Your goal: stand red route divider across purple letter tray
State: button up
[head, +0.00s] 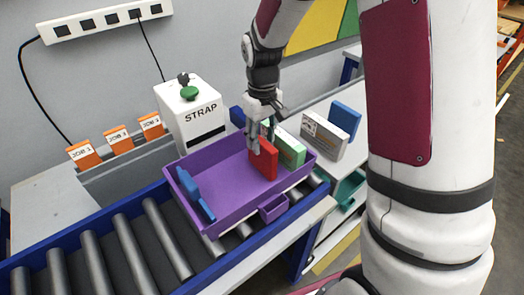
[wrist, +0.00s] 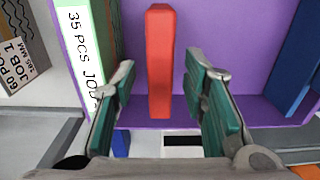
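The purple letter tray (head: 232,207) sits on the roller conveyor. The red route divider (head: 264,162) stands upright in it, toward the right end beside a green labelled box. In the wrist view the red divider (wrist: 160,65) shows edge-on over the purple tray floor (wrist: 225,60). My gripper (head: 262,143) is over the divider's top edge. Its fingers (wrist: 160,72) are spread, one on each side of the divider, with a visible gap on both sides. Whether the divider's lower edge touches the tray floor is hard to tell.
The green box (head: 288,150) is close right of the divider. A blue divider (head: 196,194) stands at the tray's left end. The tray's middle is clear. A white STRAP machine (head: 190,115) stands behind. A grey box (head: 324,136) and blue block (head: 345,118) are at right.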

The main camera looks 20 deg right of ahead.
notch_tip(320, 180, up, 4)
jog(key=shift+r, duration=0.2)
jog(key=s+r+m+t, duration=0.1)
jog(key=s+r+t, duration=0.1)
jog(key=s+r, duration=0.5)
jog(key=s+r+m+t, duration=0.2)
jog(key=s+r, duration=0.4)
jog(key=s, duration=1.2)
jog(key=shift+d+r+m, duration=0.15)
jog(key=shift+r+m, duration=0.15)
jog(key=shift+r, duration=0.1)
jog(key=shift+s, duration=0.1)
